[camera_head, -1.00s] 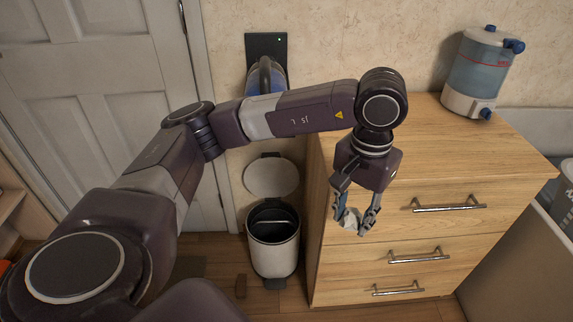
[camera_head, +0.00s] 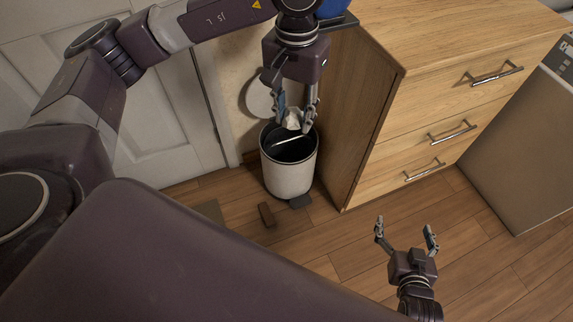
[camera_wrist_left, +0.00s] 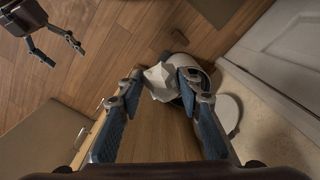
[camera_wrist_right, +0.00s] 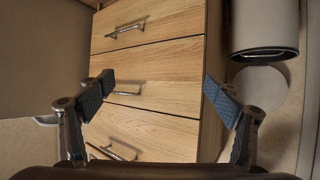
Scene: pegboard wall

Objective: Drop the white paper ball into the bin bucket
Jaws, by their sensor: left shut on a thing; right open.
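The white paper ball (camera_head: 293,120) is held between the fingertips of my left gripper (camera_head: 295,122), which is shut on it. In the left wrist view the ball (camera_wrist_left: 160,82) shows as a crumpled white lump between the fingers (camera_wrist_left: 155,85). The bin bucket (camera_head: 288,172) is white with a dark inside and stands on the floor with its lid (camera_head: 262,96) raised behind it. In the head view the ball appears over the bin's opening, near its back rim. My right gripper (camera_head: 406,235) is open and empty, low over the floor to the right of the bin.
A wooden drawer cabinet (camera_head: 400,120) stands close to the right of the bin. A white door (camera_head: 150,130) is on the left. A small brown block (camera_head: 266,214) lies on the floor before the bin. The wooden floor (camera_head: 340,250) in front is mostly clear.

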